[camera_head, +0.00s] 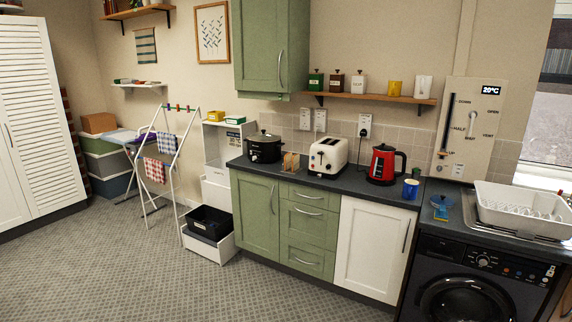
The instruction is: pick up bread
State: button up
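What looks like the bread (290,162), small brown upright slices, stands on the dark countertop (350,182) near its front edge. It sits between the black slow cooker (264,148) on its left and the white toaster (328,156) on its right. It is small in view, and I cannot tell whether a rack holds it. My gripper is not in view, nor is any part of my arm.
A red kettle (383,164) and a blue mug (410,189) stand right of the toaster. A dish rack (522,207) is by the sink. A drying rack (165,150) and a low white bin (209,244) stand left. Tiled floor (190,285) before the cabinets is clear.

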aim_at(287, 158)
jog(key=i+l+u, duration=0.1)
jog(key=i, duration=0.45)
jog(key=i+l+u, duration=0.1)
jog(key=i, duration=0.4)
jog(key=i+l+u, duration=0.1)
jog(key=i+l, duration=0.15)
jog(key=i, duration=0.3)
jog(key=i+l+u, duration=0.1)
jog(key=i+l, duration=0.15)
jog(key=i, duration=0.25)
jog(key=i+l+u, duration=0.1)
jog(key=i+l, duration=0.2)
jog(key=i, duration=0.2)
